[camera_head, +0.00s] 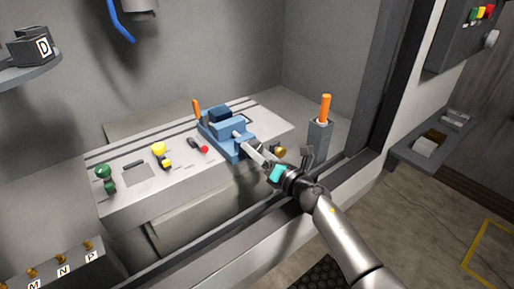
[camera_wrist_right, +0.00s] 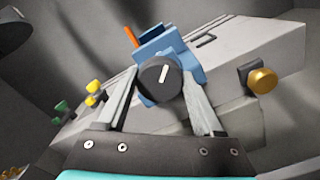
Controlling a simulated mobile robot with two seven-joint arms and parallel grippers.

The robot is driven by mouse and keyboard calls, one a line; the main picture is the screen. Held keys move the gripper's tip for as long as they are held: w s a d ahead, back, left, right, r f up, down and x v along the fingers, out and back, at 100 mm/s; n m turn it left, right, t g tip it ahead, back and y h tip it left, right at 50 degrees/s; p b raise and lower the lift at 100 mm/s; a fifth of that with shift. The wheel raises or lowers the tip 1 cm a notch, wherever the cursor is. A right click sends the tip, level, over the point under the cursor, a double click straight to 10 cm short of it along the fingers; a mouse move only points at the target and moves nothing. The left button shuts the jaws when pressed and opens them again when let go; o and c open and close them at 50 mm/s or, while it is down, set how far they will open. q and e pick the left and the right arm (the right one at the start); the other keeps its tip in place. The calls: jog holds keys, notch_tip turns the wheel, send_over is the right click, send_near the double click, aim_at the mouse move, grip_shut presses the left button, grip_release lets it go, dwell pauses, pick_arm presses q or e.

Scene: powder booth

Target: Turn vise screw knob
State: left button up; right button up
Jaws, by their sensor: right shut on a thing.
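The blue vise (camera_head: 226,137) sits on the grey machine table; it also shows in the wrist view (camera_wrist_right: 162,45). Its screw knob (camera_wrist_right: 158,78) is a dark round disc with a white index mark, facing the wrist camera. The mark leans slightly right of upright. My right gripper (camera_head: 262,160) reaches in from the lower right, at the vise's front end. In the wrist view, its two fingers (camera_wrist_right: 160,88) lie on either side of the knob, shut on it. In the head view the knob is hard to make out. My left gripper is not in view.
A brass knob (camera_head: 280,152) stands to the right of my right gripper. A grey post with an orange handle (camera_head: 326,108) rises behind it. Green (camera_head: 105,176), yellow (camera_head: 159,153) and red (camera_head: 204,149) knobs line the table's left part. The booth sill (camera_head: 230,254) runs below my right arm.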

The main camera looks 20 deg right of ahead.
jog(key=shift+f+m+p, duration=0.15)
jog(key=shift+m+p, duration=2.15)
jog(key=shift+m, duration=5.8)
jog(key=shift+m, duration=0.3)
jog(key=o, duration=1.4)
jog(key=p+v, duration=0.1)
jog(key=v, duration=1.4)
jog(key=shift+s+d, duration=0.1)
